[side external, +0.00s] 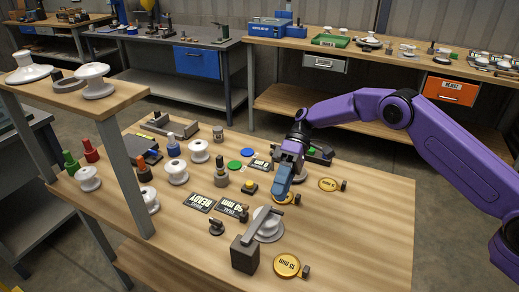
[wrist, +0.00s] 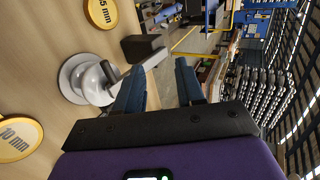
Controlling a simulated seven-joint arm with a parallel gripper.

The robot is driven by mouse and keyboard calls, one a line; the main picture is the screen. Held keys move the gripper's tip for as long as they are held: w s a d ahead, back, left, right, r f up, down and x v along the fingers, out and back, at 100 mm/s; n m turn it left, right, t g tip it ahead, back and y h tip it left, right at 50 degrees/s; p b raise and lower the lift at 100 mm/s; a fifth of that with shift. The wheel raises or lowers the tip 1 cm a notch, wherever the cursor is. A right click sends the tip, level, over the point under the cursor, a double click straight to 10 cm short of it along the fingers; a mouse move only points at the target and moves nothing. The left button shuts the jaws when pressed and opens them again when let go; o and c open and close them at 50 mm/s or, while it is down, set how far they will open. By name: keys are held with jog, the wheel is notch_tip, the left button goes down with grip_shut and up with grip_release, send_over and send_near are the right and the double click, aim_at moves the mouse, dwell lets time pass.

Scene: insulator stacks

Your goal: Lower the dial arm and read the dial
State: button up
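The dial arm is a grey bar (side external: 257,225) on a dark block (side external: 244,256) near the table's front. The bar reaches over a white insulator (side external: 270,231) on a round base; whether it touches is unclear. The wrist view also shows the block (wrist: 142,47) and the insulator (wrist: 88,82). A dark card (side external: 232,207) reads a mm value, apparently "DIAL 50 mm"; another card (side external: 203,201) reads "READY". My gripper (side external: 282,197) points down just behind the bar's far end. In the wrist view my gripper (wrist: 161,66) has its blue fingers apart, with nothing seen held between them.
Gold discs, one marked 15 mm (side external: 287,265) and another (side external: 328,184), lie with small dark posts beside them. Several insulators (side external: 177,171) and coloured bottles (side external: 90,151) stand on the left. A raised shelf (side external: 110,103) overhangs there. The table's front right is bare.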

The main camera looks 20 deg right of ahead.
jog(key=s+a+r+t+h, duration=0.6)
jog(key=s+a+r, duration=0.1)
jog(key=s+a, duration=0.4)
jog(key=v, duration=1.2)
jog(key=shift+r+t+h, duration=0.25)
jog(key=shift+t+h, duration=0.05)
jog(key=w+d+f, duration=0.8)
jog(key=w+d, duration=0.4)
jog(key=x, duration=1.7)
jog(key=shift+s+a+f, duration=0.2)
jog(key=shift+a, duration=0.2)
